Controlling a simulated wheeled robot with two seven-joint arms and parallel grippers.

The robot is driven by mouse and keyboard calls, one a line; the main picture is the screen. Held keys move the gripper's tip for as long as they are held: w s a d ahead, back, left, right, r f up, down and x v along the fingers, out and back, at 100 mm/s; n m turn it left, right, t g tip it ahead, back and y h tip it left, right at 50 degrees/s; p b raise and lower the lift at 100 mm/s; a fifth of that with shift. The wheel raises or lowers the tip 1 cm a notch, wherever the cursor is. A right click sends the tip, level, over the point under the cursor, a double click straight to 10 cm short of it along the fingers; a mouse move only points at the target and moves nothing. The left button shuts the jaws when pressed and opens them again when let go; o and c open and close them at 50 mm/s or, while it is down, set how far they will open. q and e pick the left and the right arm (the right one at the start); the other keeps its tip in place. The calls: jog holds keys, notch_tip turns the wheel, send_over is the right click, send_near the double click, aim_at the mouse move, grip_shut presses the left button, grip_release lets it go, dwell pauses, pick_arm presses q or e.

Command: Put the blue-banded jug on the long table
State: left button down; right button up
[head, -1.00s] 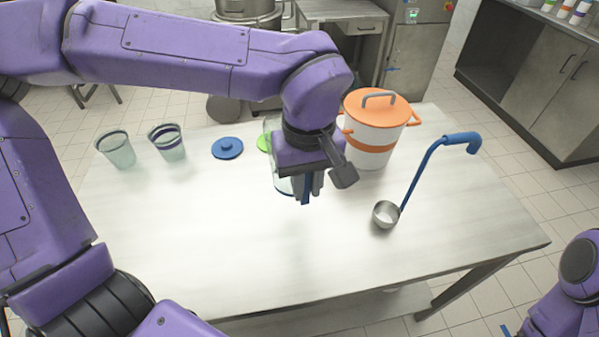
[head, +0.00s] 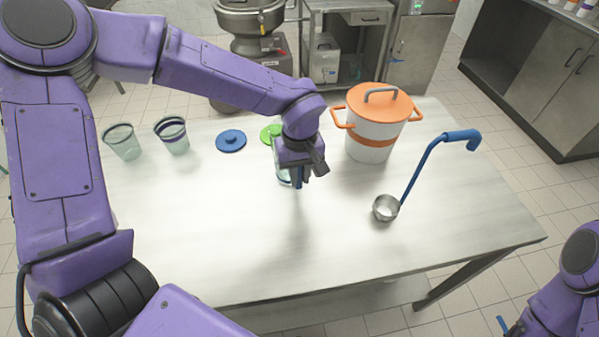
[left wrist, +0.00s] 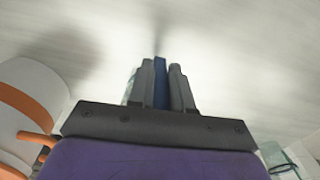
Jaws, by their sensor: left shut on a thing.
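My left gripper (head: 297,183) is over the middle of the long table (head: 200,235) and is shut on the blue handle (left wrist: 160,82) of a clear jug. The jug (head: 282,176) is mostly hidden behind the gripper; a bit of its clear wall and a dark blue band show. In the left wrist view the blue handle sits between the two fingers. I cannot tell whether the jug's base touches the table top. My right arm (head: 565,285) is at the lower right; its jaws are not clearly seen.
An orange-lidded white pot (head: 372,130) stands right of the jug. A ladle (head: 386,208) with a blue handle is farther right. The front of the table is clear.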

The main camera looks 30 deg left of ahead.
pick_arm(q)
jog(key=shift+s+f, duration=0.1)
jog(key=c, duration=1)
grip_release()
jog(key=shift+c, duration=0.2)
notch_tip(320, 180, up, 12)
jog(key=shift+r, duration=0.15)
